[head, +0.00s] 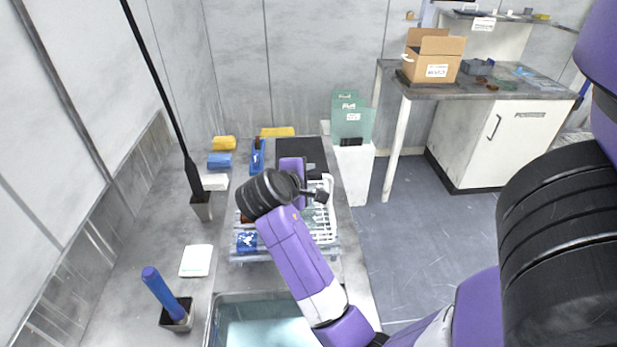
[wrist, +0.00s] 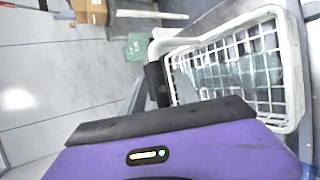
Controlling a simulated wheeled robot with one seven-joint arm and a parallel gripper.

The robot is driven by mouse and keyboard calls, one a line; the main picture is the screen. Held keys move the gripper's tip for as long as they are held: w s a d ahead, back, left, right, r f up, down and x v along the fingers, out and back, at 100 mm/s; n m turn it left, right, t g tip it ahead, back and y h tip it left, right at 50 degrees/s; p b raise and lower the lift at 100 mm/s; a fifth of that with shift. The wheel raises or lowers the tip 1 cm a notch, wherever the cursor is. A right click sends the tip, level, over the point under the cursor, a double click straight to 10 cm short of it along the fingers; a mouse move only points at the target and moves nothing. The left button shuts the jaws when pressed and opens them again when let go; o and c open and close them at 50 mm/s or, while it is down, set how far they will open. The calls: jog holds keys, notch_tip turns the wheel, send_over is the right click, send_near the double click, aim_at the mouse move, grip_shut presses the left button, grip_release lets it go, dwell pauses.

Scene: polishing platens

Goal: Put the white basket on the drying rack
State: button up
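The white basket (head: 327,230) is a white wire-grid basket at the middle of the counter, partly hidden behind my arm. In the wrist view the basket (wrist: 283,85) fills the upper right, with greenish clear pieces inside. My gripper (head: 318,194) is at the basket's rim. In the wrist view its dark fingertips (wrist: 157,84) meet the left rim and seem shut on it. A pale rack (head: 240,258), perhaps the drying rack, shows below and left of the basket, with blue and brown items on it. I cannot tell whether the basket touches it.
A water-filled sink (head: 262,328) lies in front. Blue and yellow blocks (head: 224,143) and a dark plate (head: 300,152) are behind. A brush in a holder (head: 174,316) and a white pad (head: 196,260) are at left. A side table (head: 470,92) holds a cardboard box (head: 434,60).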

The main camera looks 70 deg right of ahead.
jog(key=shift+r, duration=0.1)
jog(key=shift+a+r, duration=0.15)
jog(key=shift+a, duration=0.05)
jog(key=s+v, duration=0.1)
jog(key=v, duration=1.1)
jog(key=w+a+f+n+t, duration=0.3)
jog(key=w+f+n+t, duration=0.1)
jog(key=f+t, duration=0.35)
jog(key=s+a+f+n+t+y, duration=0.1)
jog(key=s+a+f+t+y, duration=0.15)
jog(key=a, duration=0.35)
jog(key=s+a+f+t+y, duration=0.1)
jog(key=a+f+t+y, duration=0.1)
jog(key=a+f+y, duration=0.3)
jog(key=s+a+r+m+t+y, duration=0.1)
jog(key=s+a+r+m+y, duration=0.1)
jog(key=s+a, duration=0.5)
jog(key=s+a+r+m+t+y, duration=0.2)
jog(key=s+a+r+m, duration=0.2)
jog(key=s+a, duration=0.4)
jog(key=shift+r+m+t, duration=0.3)
jog(key=shift+r+m, duration=0.1)
jog(key=shift+m, duration=0.1)
